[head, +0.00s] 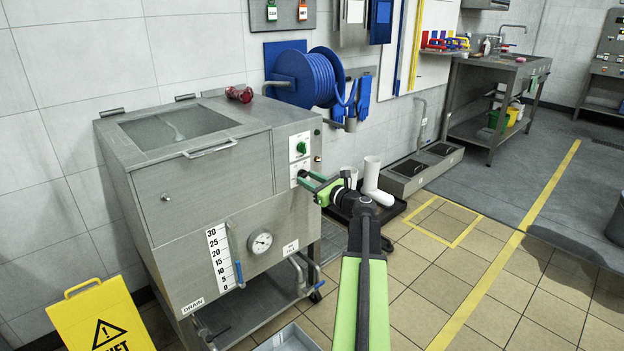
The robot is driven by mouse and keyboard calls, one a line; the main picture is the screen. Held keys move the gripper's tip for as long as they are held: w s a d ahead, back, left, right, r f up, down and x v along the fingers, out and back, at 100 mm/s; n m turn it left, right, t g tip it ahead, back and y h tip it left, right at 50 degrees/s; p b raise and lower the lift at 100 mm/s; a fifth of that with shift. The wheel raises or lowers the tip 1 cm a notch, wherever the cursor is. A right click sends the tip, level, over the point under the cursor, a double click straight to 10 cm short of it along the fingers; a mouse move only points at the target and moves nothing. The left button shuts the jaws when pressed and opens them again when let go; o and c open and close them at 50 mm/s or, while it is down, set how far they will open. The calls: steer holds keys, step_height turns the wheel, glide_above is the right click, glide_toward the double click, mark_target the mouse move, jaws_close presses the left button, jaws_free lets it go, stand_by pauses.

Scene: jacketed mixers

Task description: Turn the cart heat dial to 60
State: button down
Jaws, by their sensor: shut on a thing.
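A steel jacketed mixer cart (205,195) stands against the wall at the left. Its right front panel carries a green knob (301,147) on a white plate. Below the knob is a second white plate (294,170), where the heat dial seems to be. My gripper (307,177) reaches in from the right and is shut on the dial at this lower plate. The fingers hide most of the dial, and its pointer and scale numbers are too small to read.
A round gauge (261,243), a level scale (218,258) and pipes are on the cart's front below. A yellow wet-floor sign (100,318) stands at the front left. A blue hose reel (312,78) hangs behind. Tiled floor (420,300) is free at the right.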

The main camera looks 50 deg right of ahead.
steer(key=shift+a+m, duration=0.1)
steer(key=shift+m, duration=0.7)
steer(key=c, duration=1)
jaws_free()
steer(key=shift+o, duration=0.2)
steer(key=s+a, duration=0.1)
steer(key=s, duration=1.6)
steer(key=shift+s, duration=0.25)
steer(key=shift+a, duration=0.1)
